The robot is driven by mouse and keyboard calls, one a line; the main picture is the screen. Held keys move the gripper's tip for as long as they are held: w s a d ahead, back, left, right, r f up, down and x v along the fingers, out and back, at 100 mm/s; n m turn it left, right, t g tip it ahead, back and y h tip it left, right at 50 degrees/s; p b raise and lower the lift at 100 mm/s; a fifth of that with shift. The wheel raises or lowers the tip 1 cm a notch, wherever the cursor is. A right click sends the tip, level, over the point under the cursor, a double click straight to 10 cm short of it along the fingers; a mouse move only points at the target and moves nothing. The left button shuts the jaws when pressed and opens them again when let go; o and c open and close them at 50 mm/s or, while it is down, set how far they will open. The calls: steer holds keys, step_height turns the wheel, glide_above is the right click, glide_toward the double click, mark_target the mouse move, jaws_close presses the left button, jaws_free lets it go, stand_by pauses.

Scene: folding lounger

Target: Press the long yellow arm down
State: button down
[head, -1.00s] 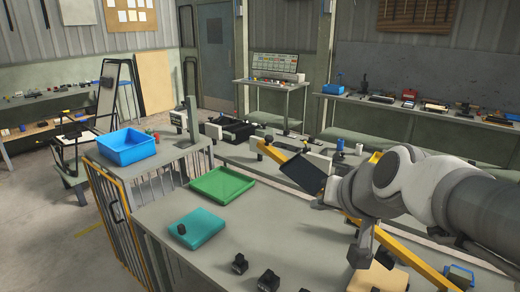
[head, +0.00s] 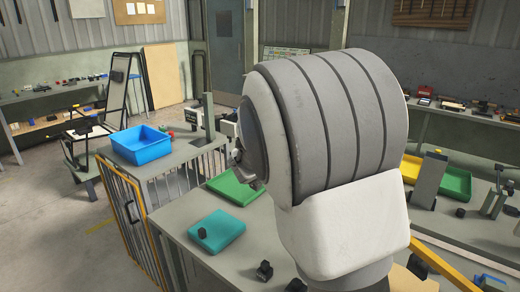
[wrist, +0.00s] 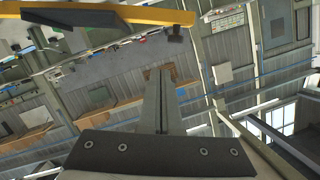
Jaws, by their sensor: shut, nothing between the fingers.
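The long yellow arm shows in the head view as a short yellow length (head: 455,272) at lower right; my own arm hides the rest. In the wrist view the yellow arm (wrist: 110,15) runs across the top, with a dark knob hanging near its right end. My gripper (wrist: 160,72) is shut and empty in the wrist view, its fingers together. The fingertips appear below the bar in that picture, with a visible gap and no contact seen. In the head view my gripper is hidden behind my arm.
A teal tray (head: 217,232) with a black knob and a green tray (head: 233,190) lie on the bench. A blue bin (head: 142,146) stands at left behind them. Small black parts (head: 264,271) sit near the front. At right are yellow and green bins (head: 455,184).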

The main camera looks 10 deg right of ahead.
steer(key=w+d+f, duration=0.5)
steer(key=w+f, duration=0.1)
steer(key=w, duration=0.2)
steer(key=shift+w+d+f+g+h, duration=0.15)
steer(key=shift+d+g+h, duration=0.15)
steer(key=shift+d, duration=0.1)
steer(key=w+a+f+b, duration=0.1)
steer(key=f+b, duration=0.1)
steer(key=f, duration=0.6)
steer(key=w+a+f+n+b, duration=0.1)
steer(key=w+f+b, duration=0.1)
steer(key=f, duration=0.6)
steer(key=w+a+f+b, duration=0.1)
steer(key=f+b, duration=0.2)
steer(key=f, duration=0.5)
steer(key=shift+w+a+f+n+g, duration=0.15)
steer(key=shift+w+a+n+g, duration=0.15)
steer(key=shift+w+a+n, duration=0.1)
